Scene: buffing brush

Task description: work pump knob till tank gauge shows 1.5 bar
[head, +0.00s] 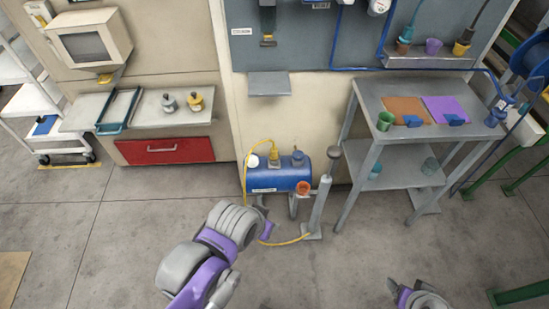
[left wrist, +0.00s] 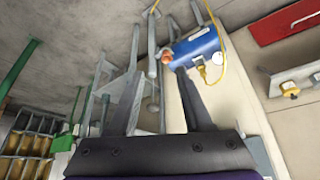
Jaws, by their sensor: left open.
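The blue tank (head: 278,179) stands on the floor against the wall, with a small white round gauge (head: 253,160) at its top left. The gauge reading is too small to tell. The grey hand pump (head: 319,205) stands upright just right of the tank, its dark knob (head: 334,152) on top. In the left wrist view the tank (left wrist: 196,45) and pump (left wrist: 152,45) lie beyond the fingers. My left gripper (head: 266,230) is open and empty, in front of the tank and apart from the knob. My right gripper (head: 396,291) is at the bottom edge; its fingers are unclear.
A yellow hose (head: 246,200) loops from the tank to the pump base. A grey metal table (head: 367,97) with cups and mats stands close on the right. A red drawer (head: 165,150) sits under a counter on the left. The floor in front is clear.

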